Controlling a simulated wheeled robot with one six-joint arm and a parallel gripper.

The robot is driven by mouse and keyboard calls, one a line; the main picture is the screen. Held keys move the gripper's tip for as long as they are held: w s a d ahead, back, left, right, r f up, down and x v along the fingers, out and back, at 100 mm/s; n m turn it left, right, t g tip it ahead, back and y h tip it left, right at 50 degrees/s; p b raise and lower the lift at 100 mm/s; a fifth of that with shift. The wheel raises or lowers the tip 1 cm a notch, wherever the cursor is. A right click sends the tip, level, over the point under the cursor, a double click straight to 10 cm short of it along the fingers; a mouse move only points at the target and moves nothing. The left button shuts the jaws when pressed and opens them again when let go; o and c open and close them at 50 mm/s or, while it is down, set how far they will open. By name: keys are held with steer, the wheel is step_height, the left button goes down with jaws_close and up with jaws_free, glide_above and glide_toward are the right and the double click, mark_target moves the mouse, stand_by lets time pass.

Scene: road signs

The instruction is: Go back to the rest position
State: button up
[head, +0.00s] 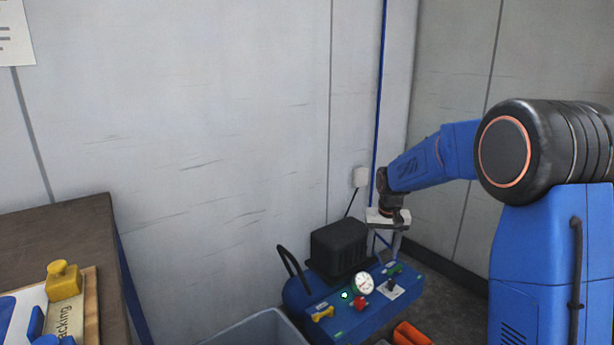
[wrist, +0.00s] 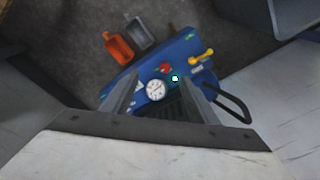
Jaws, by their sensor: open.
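My gripper (head: 387,243) points down over the right part of a blue machine (head: 345,318), beside its black ribbed box (head: 338,246). In the wrist view its two fingers (wrist: 160,92) are apart, with nothing held between them. The machine's white round gauge (wrist: 156,90) shows between the fingers, below them. The arm reaches out from the right in the head view. How high the fingertips are above the machine is hard to tell.
The blue panel carries a red knob (head: 360,303), a yellow handle (head: 322,313) and a lit green lamp (head: 345,295). Orange (wrist: 118,47) and grey (wrist: 140,33) items lie on the floor beside it. A grey bin (head: 262,328) and a brown table (head: 60,228) stand left. Walls close behind.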

steer(key=s+d+r+t, duration=0.1)
steer(key=s+d+r, duration=0.1)
steer(key=s+r, duration=0.8)
steer(key=s+d+f+n+t, duration=0.1)
steer(key=s+d+t, duration=0.1)
steer(key=s, duration=3.2)
steer(key=shift+s+f+t, duration=0.15)
steer(key=shift+t, duration=0.15)
steer(key=shift+d, duration=0.1)
